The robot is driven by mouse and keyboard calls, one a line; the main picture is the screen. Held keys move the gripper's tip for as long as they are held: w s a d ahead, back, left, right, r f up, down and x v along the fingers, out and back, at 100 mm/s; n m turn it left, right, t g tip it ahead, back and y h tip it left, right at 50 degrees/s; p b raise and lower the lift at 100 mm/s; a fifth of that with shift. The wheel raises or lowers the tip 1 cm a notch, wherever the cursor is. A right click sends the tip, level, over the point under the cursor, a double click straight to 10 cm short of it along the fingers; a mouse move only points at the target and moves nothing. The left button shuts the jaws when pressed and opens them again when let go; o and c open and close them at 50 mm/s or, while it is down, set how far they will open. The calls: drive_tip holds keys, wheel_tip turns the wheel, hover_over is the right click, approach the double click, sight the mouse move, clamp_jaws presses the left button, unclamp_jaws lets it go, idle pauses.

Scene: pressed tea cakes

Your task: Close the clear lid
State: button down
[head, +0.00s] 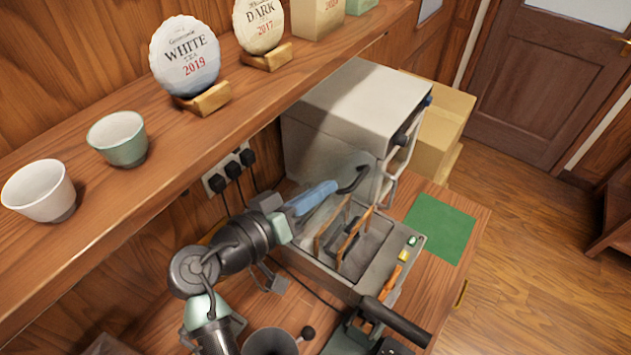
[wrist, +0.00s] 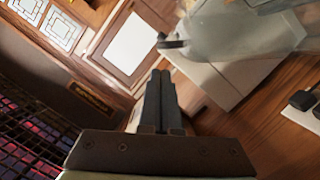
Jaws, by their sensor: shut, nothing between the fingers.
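The clear lid (head: 349,163) stands raised at the back of a grey machine (head: 382,268) in the head view, with a dark curved handle (head: 357,180) at its upper edge. In the wrist view the clear lid (wrist: 235,30) fills the upper right and its dark handle (wrist: 172,43) lies just beyond the fingertips. My gripper (head: 334,186) reaches in from the left beside the lid and overlaps it in the head view. In the wrist view my gripper (wrist: 162,73) has its dark fingers shut together and empty. Whether it touches the lid I cannot tell.
A white appliance (head: 345,105) stands right behind the lid. Tan boxes (head: 445,120) are beyond it. A shelf (head: 120,215) with cups and tea cakes runs above, at left. A green mat (head: 440,227) lies on the counter right of the machine. A black bar (head: 395,322) sticks out in front.

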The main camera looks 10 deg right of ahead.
sight(346, 176)
drive_tip(key=p+x, duration=0.2)
drive_tip(key=x, duration=0.4)
drive_tip(key=shift+w+d, duration=0.15)
drive_tip(key=shift+d, duration=0.1)
